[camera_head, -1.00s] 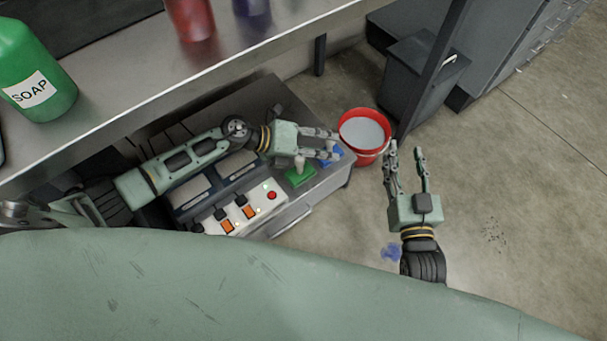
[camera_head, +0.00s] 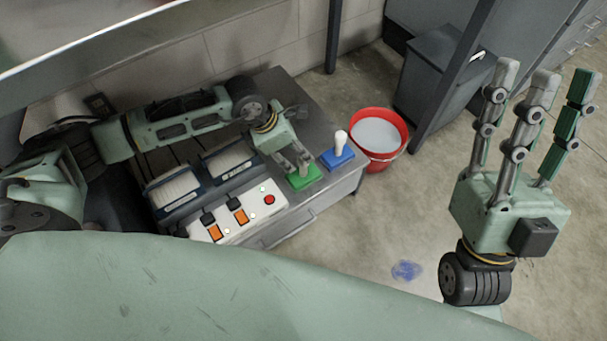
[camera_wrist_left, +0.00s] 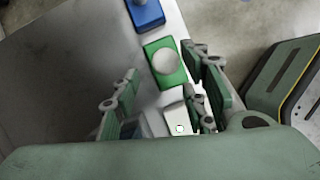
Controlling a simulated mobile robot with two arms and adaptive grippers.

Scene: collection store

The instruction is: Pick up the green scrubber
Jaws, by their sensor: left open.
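The green scrubber (camera_head: 305,177) is a green block lying on the grey cabinet top, beside the control panel. In the left wrist view the green scrubber (camera_wrist_left: 164,68) has a round pale knob and lies just beyond and between the fingers. My left gripper (camera_head: 299,165) is open, with its fingers pointing down over the scrubber and hiding part of it. It also shows in the left wrist view (camera_wrist_left: 165,92). I cannot tell whether a finger touches the scrubber. My right gripper (camera_head: 540,95) is raised at the right, fingers spread and empty.
A blue scrubber (camera_head: 338,158) with a white handle sits right of the green one. A control panel (camera_head: 237,213) with buttons lies to the left. A red bucket (camera_head: 397,151) stands on the floor beyond the cabinet (camera_head: 325,190). A dark bin (camera_head: 436,75) stands behind it.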

